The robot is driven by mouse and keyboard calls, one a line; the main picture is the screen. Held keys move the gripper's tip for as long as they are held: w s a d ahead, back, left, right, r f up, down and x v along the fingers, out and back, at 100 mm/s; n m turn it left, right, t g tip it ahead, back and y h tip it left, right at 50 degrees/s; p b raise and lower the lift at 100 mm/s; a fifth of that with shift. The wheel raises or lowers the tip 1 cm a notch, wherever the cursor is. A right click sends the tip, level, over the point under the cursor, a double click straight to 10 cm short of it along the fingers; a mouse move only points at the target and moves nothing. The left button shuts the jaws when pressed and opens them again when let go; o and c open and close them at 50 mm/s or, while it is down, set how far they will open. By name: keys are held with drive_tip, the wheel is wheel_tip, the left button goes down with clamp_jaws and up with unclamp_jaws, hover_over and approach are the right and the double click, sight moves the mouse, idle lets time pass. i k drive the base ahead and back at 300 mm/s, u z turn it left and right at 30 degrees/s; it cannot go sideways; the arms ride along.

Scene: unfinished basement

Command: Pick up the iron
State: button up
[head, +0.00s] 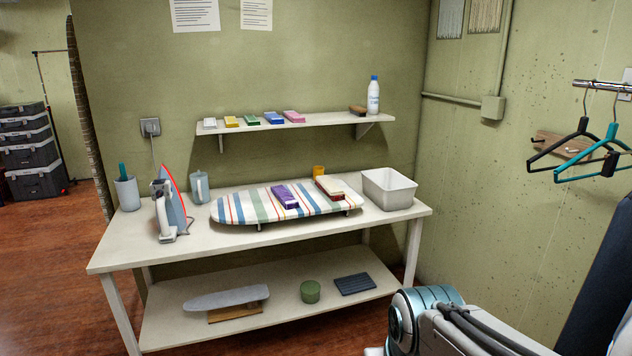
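The iron (170,210) stands upright on its heel near the left end of the white table (110,255). It has a grey and white body and a red edge along its soleplate. A thin cord runs from behind it up to a wall outlet (150,127). A grey-blue jug (200,188) stands close behind it to the right, and the striped ironing board (260,206) lies to its right. Part of my arm shows at the bottom right, well away from the iron. My gripper is not in view.
A white cup (127,194) with a teal item stands left of the iron. A white bin (389,190) sits at the table's right end. Above, a wall shelf (330,121) holds several small boxes and a bottle (373,96). Hangers (585,148) hang at right. Table's front-left corner is clear.

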sight(171, 212)
drive_tip(key=u, duration=0.65)
drive_tip(key=i, duration=0.6)
drive_tip(key=u, duration=1.05)
drive_tip(key=i, duration=1.8)
drive_tip(key=z, duration=0.75)
